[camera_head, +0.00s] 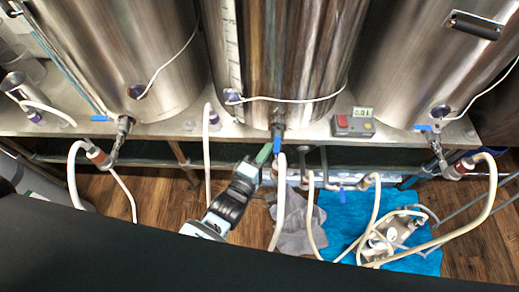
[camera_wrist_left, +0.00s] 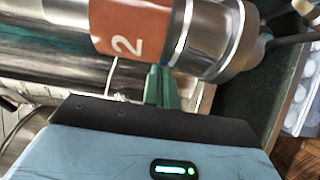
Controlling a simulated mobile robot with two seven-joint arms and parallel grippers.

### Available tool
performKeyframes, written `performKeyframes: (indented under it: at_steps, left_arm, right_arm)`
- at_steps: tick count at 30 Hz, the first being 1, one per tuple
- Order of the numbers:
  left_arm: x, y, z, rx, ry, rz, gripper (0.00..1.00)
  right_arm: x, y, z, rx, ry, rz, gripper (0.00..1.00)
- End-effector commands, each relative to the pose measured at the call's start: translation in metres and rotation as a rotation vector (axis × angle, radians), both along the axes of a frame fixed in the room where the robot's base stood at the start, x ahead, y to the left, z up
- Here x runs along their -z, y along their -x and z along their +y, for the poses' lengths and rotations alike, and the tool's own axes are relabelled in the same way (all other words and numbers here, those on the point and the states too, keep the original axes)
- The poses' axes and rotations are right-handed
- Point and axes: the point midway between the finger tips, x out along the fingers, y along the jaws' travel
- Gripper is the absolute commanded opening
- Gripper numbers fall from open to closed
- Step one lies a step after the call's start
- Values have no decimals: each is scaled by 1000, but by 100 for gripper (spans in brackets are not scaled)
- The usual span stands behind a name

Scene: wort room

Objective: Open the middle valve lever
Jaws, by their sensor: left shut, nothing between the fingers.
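The middle valve (camera_head: 278,128) comes out of the front of the middle steel kettle. Its blue lever (camera_head: 277,143) hangs down below it. My left gripper (camera_head: 264,153) has green fingers, shut and empty, just left of the lever. I cannot tell whether they touch it. In the left wrist view the green fingertips (camera_wrist_left: 163,88) are close to a steel fitting with an orange band (camera_wrist_left: 130,30) marked 2. The lever is not clear there. My right gripper is not in view.
Side valves have blue levers at left (camera_head: 100,118) and right (camera_head: 422,127). Pale hoses (camera_head: 281,200) hang around the middle valve. A red timer (camera_head: 353,122) sits on the steel shelf. A pump (camera_head: 393,240) and blue cloth (camera_head: 345,207) lie on the wooden floor.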

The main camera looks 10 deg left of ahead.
Motion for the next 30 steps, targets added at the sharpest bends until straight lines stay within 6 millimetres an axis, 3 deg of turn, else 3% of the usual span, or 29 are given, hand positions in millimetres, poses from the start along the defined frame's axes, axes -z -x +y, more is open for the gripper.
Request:
performKeyframes:
  at_steps: [12, 30]
  left_arm:
    - [0, 2, -12, 3, 1, -1, 0]
    - [-1, 3, -14, 6, 3, 0, 0]
  right_arm:
    - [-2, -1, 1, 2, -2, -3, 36]
    - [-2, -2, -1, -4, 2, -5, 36]
